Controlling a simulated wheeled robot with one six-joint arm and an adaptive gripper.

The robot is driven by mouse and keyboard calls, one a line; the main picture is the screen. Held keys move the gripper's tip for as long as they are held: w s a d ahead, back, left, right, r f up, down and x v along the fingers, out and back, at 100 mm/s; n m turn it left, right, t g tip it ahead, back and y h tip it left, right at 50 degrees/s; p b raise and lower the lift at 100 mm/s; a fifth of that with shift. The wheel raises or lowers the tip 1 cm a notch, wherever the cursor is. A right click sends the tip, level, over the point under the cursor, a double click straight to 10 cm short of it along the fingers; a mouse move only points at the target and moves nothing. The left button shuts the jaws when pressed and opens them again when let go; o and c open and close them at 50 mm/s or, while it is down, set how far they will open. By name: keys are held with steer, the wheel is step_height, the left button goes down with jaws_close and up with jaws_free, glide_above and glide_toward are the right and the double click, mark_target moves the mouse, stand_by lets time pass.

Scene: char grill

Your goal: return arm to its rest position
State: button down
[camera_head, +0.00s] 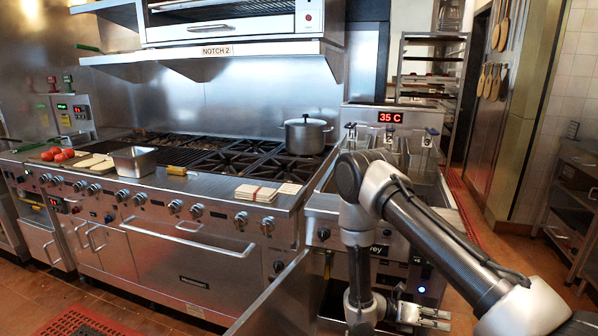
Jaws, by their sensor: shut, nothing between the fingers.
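My arm reaches in from the lower right, bends at an elbow in front of the fryer and hangs down to a wrist near the bottom edge. My gripper (440,319) is at the bottom, low in front of the fryer cabinet, pointing right. It is shut and empty. Nothing hangs from it.
The fryer (322,203) with a red "35 C" display stands behind my arm. An open steel door (272,305) is left of my wrist. The range (190,262) carries a pot (305,135), a steel pan (134,161) and folded towels (256,193).

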steer(key=s+a+r+m+t+y, duration=0.1)
steer(key=s+r+m+y, duration=0.4)
steer(key=r, duration=0.9)
steer(key=s+a+r+m+t+y, duration=0.1)
steer(key=s+r+m+t+y, duration=0.2)
steer(key=r+m, duration=0.9)
steer(key=s+a+r+m+t+y, duration=0.1)
steer(key=s+r+m+y, duration=0.6)
steer(key=r, duration=0.8)
steer(key=s+m+t, duration=0.1)
steer(key=s+m, duration=0.1)
steer(key=shift+s+a+r+t+y, duration=0.15)
steer(key=shift+s+r+t+y, duration=0.15)
